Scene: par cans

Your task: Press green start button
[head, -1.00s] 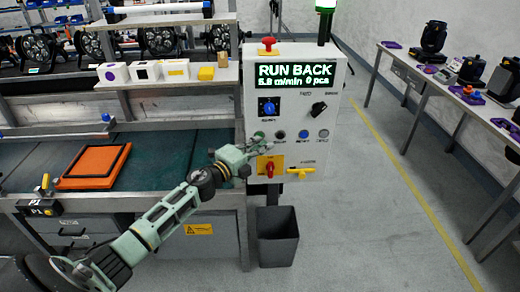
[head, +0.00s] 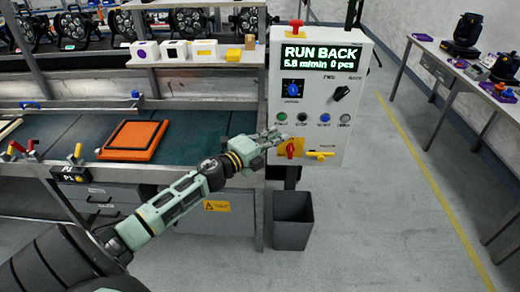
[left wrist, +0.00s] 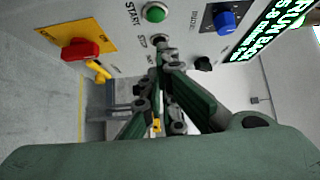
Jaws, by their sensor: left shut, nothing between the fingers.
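The green start button (head: 281,117) is at the left end of a row on the white control panel (head: 355,110); in the left wrist view it (left wrist: 155,12) shows at the top, beside the word START. My left gripper (head: 282,137) is shut and empty, just below the button row and over the upper part of the yellow plate. In the left wrist view its fingertips (left wrist: 162,58) point at the stop button (left wrist: 160,40), with the green button beyond them. I cannot tell whether the fingertips touch the panel. My right gripper is not in view.
The panel has a red knob (head: 291,148), a yellow lever (head: 320,155), a blue dial (head: 293,89) and a display (head: 322,57) reading RUN BACK. An orange pad (head: 132,141) lies on the green belt. A grey bin (head: 293,222) stands below.

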